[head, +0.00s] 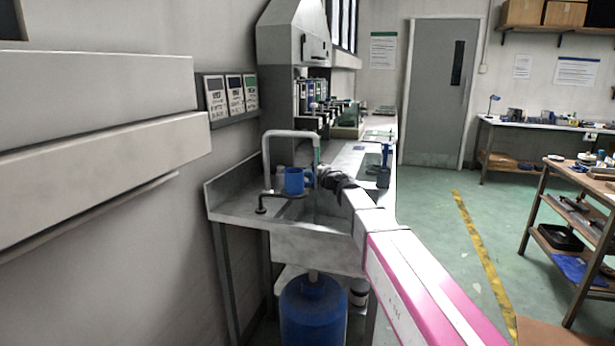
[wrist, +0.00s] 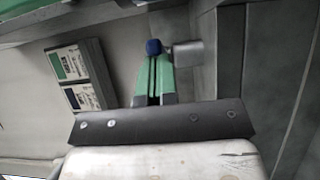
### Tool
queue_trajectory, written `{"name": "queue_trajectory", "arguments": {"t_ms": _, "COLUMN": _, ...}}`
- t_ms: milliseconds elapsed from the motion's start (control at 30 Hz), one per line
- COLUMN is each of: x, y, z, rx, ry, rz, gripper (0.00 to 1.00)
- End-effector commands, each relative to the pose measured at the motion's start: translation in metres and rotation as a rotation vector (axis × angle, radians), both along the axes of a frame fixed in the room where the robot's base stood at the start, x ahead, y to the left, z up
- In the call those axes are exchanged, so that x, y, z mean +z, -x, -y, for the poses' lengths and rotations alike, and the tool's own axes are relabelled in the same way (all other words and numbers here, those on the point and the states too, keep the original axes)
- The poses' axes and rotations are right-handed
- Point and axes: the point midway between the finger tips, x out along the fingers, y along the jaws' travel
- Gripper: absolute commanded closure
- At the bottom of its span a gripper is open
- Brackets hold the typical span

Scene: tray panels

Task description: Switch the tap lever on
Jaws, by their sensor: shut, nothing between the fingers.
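The grey gooseneck tap (head: 288,134) rises over the left end of the metal sink (head: 315,245). A dark fitting with a thin arm (head: 267,194) stands by its base; I cannot tell whether this is the lever. In the wrist view my gripper's green fingers (wrist: 153,72) are together and empty.
A blue mug (head: 294,181) is beside my gripper at the sink. A wall panel (head: 232,96) with several displays hangs to the left. A blue barrel (head: 313,312) stands under the sink.

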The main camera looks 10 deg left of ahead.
Motion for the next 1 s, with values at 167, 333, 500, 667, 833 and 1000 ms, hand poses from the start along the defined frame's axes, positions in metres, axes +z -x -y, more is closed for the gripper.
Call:
{"name": "queue_trajectory", "arguments": {"t_ms": 167, "x": 0.000, "y": -0.012, "z": 0.000, "rx": -0.004, "ry": 0.000, "rz": 0.000, "gripper": 1.00}}
{"name": "queue_trajectory", "arguments": {"t_ms": 333, "x": 0.000, "y": -0.021, "z": 0.001, "rx": -0.005, "ry": 0.000, "rz": 0.000, "gripper": 1.00}}
{"name": "queue_trajectory", "arguments": {"t_ms": 500, "x": 0.000, "y": -0.026, "z": 0.001, "rx": -0.005, "ry": 0.000, "rz": 0.000, "gripper": 1.00}}
{"name": "queue_trajectory", "arguments": {"t_ms": 667, "x": 0.000, "y": -0.027, "z": 0.001, "rx": -0.005, "ry": 0.000, "rz": 0.000, "gripper": 1.00}}
{"name": "queue_trajectory", "arguments": {"t_ms": 833, "x": 0.000, "y": -0.027, "z": 0.001, "rx": -0.005, "ry": 0.000, "rz": 0.000, "gripper": 1.00}}
{"name": "queue_trajectory", "arguments": {"t_ms": 1000, "x": 0.000, "y": -0.027, "z": 0.001, "rx": -0.005, "ry": 0.000, "rz": 0.000, "gripper": 1.00}}
